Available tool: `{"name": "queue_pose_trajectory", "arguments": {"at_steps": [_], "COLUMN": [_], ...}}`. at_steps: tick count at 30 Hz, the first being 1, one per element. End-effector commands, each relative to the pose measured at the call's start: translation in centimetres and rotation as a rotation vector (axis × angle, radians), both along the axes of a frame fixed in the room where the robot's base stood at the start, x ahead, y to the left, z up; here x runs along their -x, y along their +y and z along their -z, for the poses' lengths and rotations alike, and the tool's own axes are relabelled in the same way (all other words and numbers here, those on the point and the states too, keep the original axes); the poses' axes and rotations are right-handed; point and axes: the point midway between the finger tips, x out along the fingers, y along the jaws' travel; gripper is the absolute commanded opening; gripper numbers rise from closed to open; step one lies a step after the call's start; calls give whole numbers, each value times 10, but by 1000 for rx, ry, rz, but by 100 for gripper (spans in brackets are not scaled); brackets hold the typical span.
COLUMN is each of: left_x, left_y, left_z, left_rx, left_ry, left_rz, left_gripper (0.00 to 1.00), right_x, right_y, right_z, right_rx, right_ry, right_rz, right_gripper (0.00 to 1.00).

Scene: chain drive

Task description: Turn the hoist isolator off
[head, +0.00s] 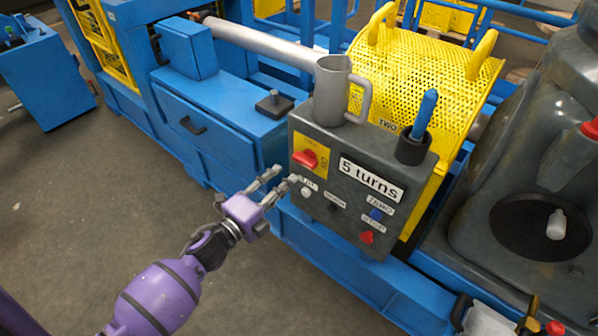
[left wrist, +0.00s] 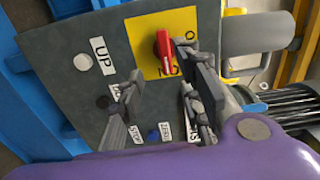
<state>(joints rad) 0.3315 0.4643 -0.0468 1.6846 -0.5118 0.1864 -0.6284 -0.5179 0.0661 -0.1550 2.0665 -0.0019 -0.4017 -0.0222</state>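The isolator is a red knob (head: 305,158) on a yellow plate (head: 323,148) at the upper left of the grey control box (head: 340,220). In the left wrist view the red knob (left wrist: 163,48) lies along the picture's vertical, its lower end towards the "ON" lettering. My left gripper (head: 286,174) is open, its two fingers spread just in front of the box's left side, below and left of the knob. In the left wrist view one finger overlaps the plate close beside the knob; contact cannot be told. My right gripper is not in view.
A white UP button (head: 306,191), a blue button (head: 376,214) and a red button (head: 367,237) sit lower on the box. A grey mug (head: 335,92) and a black cup (head: 412,148) with a blue-handled tool stand on top. A yellow mesh guard (head: 425,75) rises behind.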

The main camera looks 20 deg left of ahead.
Motion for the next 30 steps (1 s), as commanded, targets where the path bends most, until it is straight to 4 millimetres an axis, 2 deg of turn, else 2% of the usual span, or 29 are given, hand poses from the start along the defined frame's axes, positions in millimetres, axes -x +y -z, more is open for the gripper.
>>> {"name": "queue_pose_trajectory", "arguments": {"at_steps": [5,15,20,28,30], "left_x": [-21,-69,-79,-80,-80], "left_y": [-6,-24,-27,-28,-28], "left_z": [-8,-7,-7,-6,-6], "left_rx": [-30,-25,-26,-25,-25], "left_ry": [-32,-28,-26,-26,-26], "left_rz": [15,13,12,12,12], "left_gripper": [33,33,33,33,24], "right_x": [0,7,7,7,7], "right_y": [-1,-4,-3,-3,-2], "right_z": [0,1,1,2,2], "right_rx": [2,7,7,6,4], "right_ry": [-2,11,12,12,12], "right_rz": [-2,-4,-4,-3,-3], "right_gripper": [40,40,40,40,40]}}
